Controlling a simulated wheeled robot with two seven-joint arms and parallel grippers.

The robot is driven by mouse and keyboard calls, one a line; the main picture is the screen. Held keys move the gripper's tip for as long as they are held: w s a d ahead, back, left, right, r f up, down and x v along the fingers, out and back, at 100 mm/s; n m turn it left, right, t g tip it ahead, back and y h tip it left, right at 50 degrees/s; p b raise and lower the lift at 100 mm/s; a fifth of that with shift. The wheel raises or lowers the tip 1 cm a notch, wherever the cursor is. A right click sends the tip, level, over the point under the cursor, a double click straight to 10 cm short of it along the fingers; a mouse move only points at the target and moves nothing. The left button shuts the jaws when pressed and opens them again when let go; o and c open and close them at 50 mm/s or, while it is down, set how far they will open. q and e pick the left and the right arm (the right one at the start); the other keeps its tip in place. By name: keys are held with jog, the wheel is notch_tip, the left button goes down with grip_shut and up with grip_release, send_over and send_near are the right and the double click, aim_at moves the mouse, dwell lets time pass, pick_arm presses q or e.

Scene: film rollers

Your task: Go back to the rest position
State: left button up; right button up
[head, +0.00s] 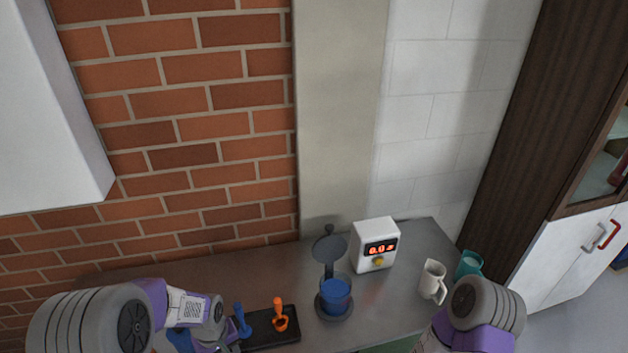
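My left arm (185,308) comes in from the left and reaches the bottom edge beside a black holder (268,338). Its gripper is at best partly visible at the bottom edge, so its fingers cannot be made out. My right arm (482,312) is at the bottom right, in front of the mugs, and its gripper is out of view. A blue-handled tool (242,320) and an orange-handled tool (279,314) stand upright at the holder.
A grey counter (400,300) runs along the wall. A blue container (336,294) sits in a dark stand with a raised disc. A white box (375,243) with a lit display, a white mug (432,281) and a teal mug (468,264) stand to its right.

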pick_arm(q)
jog(key=s+d+f+m+h+b, duration=0.1)
jog(key=s+d+f+b, duration=0.2)
jog(key=f, duration=0.6)
jog(key=s+d+f+m+h+b, duration=0.1)
jog(key=s+d+f+b, duration=0.2)
jog(key=f, duration=0.6)
jog(key=s+d+f+m+h+b, duration=0.2)
jog(key=d+f+b, duration=0.2)
jog(key=f, duration=0.5)
jog(key=shift+s+d+f+t, duration=0.2)
jog(key=shift+s+d+t, duration=0.15)
jog(key=shift+d, duration=0.8)
pick_arm(e)
notch_tip(320, 180, down, 11)
jog(key=w, duration=0.1)
jog(key=shift+w+f, duration=0.15)
jog(key=shift+w, duration=0.05)
pick_arm(q)
jog(key=shift+c, duration=0.3)
pick_arm(e)
jog(key=shift+c, duration=0.2)
